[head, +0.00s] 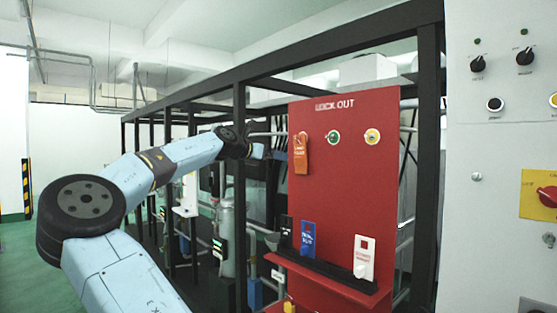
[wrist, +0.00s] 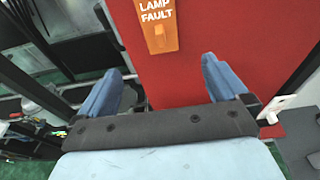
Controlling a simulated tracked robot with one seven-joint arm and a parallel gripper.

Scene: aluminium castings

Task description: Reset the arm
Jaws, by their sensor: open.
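My arm reaches from the left of the head view to the red lockout board (head: 345,190). My gripper (head: 262,151) is at the board's left edge, just left of an orange tag (head: 301,155) hanging near the board's upper left. In the wrist view my gripper (wrist: 160,72) has two blue fingers spread wide apart with nothing between them. The orange tag (wrist: 157,28), lettered "LAMP FAULT", shows beyond the fingertips, apart from them. The red board (wrist: 240,35) fills the background behind it.
The board has a green round fitting (head: 333,138) and a yellow one (head: 372,137). Its lower shelf holds a black tag (head: 286,231), a blue tag (head: 308,238) and a white tag (head: 364,258). A black frame (head: 428,150) surrounds the board. A grey control panel (head: 490,150) stands at right.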

